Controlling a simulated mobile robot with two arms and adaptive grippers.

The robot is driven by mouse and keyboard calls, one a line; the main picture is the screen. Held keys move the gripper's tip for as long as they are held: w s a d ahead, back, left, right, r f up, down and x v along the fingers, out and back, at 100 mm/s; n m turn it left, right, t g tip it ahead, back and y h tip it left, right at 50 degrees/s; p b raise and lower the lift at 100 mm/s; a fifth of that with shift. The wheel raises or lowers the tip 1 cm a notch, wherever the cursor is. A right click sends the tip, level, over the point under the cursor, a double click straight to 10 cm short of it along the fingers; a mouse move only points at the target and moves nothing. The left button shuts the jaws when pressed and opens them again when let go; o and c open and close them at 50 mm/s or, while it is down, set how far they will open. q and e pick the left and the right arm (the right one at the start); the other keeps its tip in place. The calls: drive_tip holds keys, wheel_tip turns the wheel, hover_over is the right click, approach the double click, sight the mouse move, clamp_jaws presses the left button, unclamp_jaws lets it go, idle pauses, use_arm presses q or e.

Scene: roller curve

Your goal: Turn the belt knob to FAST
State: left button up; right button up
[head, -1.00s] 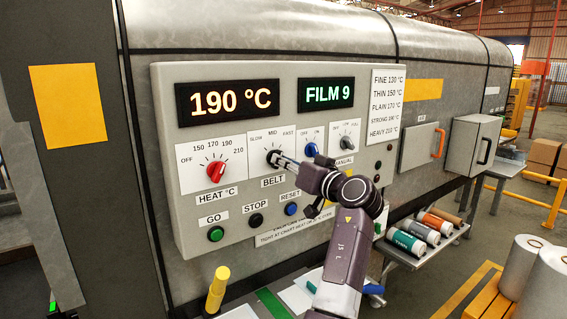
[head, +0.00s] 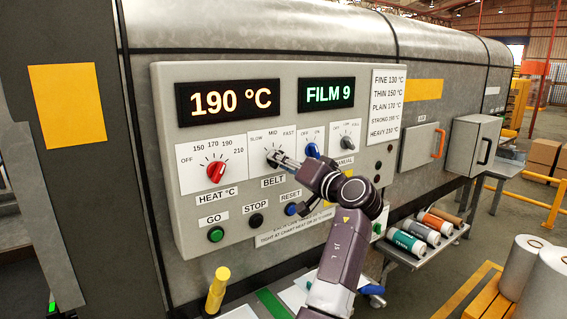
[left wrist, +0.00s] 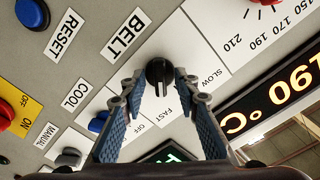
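The black belt knob (head: 272,157) is on the grey control panel (head: 183,235), under the SLOW, MID and FAST marks and above the BELT label. In the left wrist view the knob (left wrist: 159,73) has its pointer end directed down, toward the FAST mark (left wrist: 166,112). My left gripper (head: 282,161) is at the knob. In the left wrist view its two blue-padded fingers (left wrist: 160,82) stand on either side of the knob, with a small gap seeming to show at each side. The MID mark is hidden there by a finger. My right gripper is not in view.
The red heat knob (head: 216,171) is left of the belt knob, and a blue knob (head: 312,150) is close on its right. Below are the green GO button (head: 215,234), black STOP button (head: 256,220) and blue RESET button (head: 291,209). Displays read 190 °C and FILM 9.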

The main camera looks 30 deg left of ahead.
use_arm(q)
drive_tip(key=v, duration=0.7)
drive_tip(key=shift+d, duration=0.2)
drive_tip(key=shift+s, duration=0.1)
idle(0.3)
